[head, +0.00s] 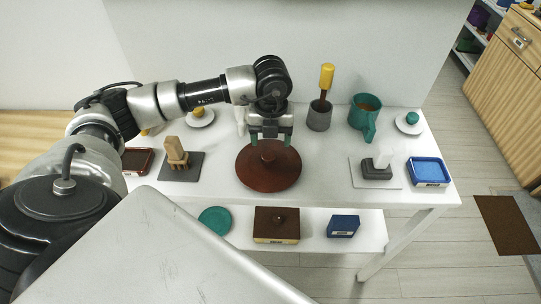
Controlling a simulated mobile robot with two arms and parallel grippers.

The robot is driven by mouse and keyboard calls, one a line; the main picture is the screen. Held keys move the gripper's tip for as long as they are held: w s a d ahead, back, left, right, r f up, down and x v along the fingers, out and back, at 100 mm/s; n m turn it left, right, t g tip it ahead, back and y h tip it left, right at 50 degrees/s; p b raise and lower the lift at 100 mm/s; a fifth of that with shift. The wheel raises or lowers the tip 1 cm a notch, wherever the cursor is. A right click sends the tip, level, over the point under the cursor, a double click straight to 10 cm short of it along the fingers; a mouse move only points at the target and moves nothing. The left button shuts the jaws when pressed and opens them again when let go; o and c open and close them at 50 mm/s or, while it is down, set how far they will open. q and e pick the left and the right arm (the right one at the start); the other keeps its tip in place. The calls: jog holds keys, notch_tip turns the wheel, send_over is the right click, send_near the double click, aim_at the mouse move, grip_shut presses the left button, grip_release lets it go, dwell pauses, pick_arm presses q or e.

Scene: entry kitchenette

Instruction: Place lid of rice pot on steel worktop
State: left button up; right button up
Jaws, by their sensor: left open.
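A round reddish-brown lid (268,178) with a small knob shows at the middle of the white table (325,165). The pot under it, if there is one, is hidden by the lid from above. My left gripper (271,141) points down over the back part of the lid, with its fingers apart near the knob. I cannot tell whether the fingers touch the lid. No surface in view is clearly a steel worktop. My right gripper is out of view.
A lower shelf (350,245) holds boxes.

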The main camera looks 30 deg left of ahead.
aim_at(268, 155)
pick_arm(q)
jog(key=shift+f, duration=0.8)
jog(key=shift+s+f+p, duration=0.15)
jog(key=shift+f+p, duration=0.15)
jog(key=f, duration=0.1)
jog(key=f+p, duration=0.1)
jog(key=f, duration=0.1)
jog(key=shift+s+a+f, duration=0.15)
jog(key=shift+s+f, duration=0.05)
jog(key=shift+f, duration=0.6)
jog(key=shift+c, duration=0.9)
jog(key=c, duration=0.9)
jog(key=shift+c, duration=0.2)
jog(key=shift+r, duration=0.15)
